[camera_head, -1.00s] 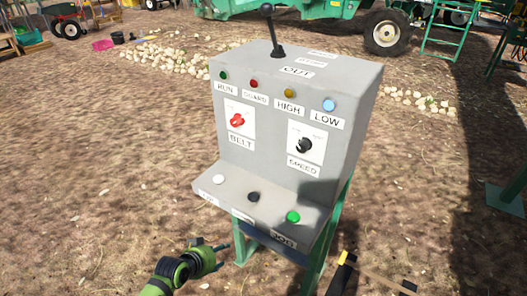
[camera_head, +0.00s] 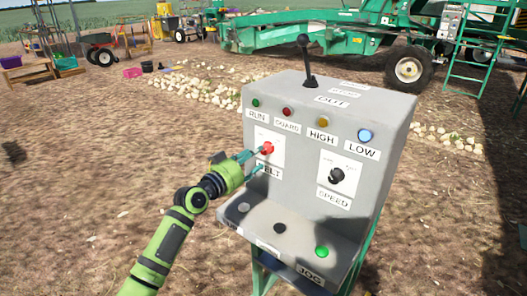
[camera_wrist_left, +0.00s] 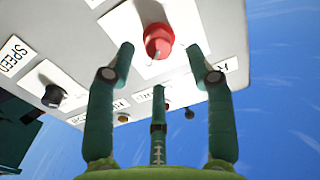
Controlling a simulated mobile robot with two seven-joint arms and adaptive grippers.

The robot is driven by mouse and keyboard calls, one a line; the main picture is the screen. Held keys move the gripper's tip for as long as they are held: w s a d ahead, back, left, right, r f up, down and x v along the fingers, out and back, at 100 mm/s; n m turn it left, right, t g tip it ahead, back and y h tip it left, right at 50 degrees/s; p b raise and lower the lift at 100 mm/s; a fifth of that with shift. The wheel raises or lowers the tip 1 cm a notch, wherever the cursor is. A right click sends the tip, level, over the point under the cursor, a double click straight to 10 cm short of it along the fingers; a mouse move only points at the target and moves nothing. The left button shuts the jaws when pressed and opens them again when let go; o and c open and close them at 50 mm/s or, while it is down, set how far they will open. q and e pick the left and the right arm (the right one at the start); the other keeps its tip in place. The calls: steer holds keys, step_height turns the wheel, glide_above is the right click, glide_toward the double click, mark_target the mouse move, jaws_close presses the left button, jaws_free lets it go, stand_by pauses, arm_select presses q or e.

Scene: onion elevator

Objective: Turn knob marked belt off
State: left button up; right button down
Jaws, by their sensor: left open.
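The red knob (camera_head: 267,148) marked BELT sits on a white plate on the grey control box (camera_head: 300,175). My left gripper (camera_head: 256,162) is open in front of it, its fingers reaching toward the plate and partly covering the BELT label. In the left wrist view the red knob (camera_wrist_left: 158,40) lies ahead of and between the spread fingers of the gripper (camera_wrist_left: 163,62). No finger clearly touches the knob; the exact gap is hard to tell. The small marks around the knob are too small to read. My right gripper is not in view.
The black SPEED knob (camera_head: 337,175) is to the right on the same panel. Lamps run above, a black lever (camera_head: 307,60) stands on top, and push buttons, including a green one (camera_head: 322,251), sit on the lower ledge. Green machinery (camera_head: 300,35) stands behind.

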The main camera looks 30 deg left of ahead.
mark_target(266, 149)
arm_select(q)
steer(key=shift+w+d, duration=0.15)
steer(key=shift+w, duration=1.05)
steer(key=shift+w+d, duration=0.1)
steer(key=shift+w, duration=1.1)
jaws_close()
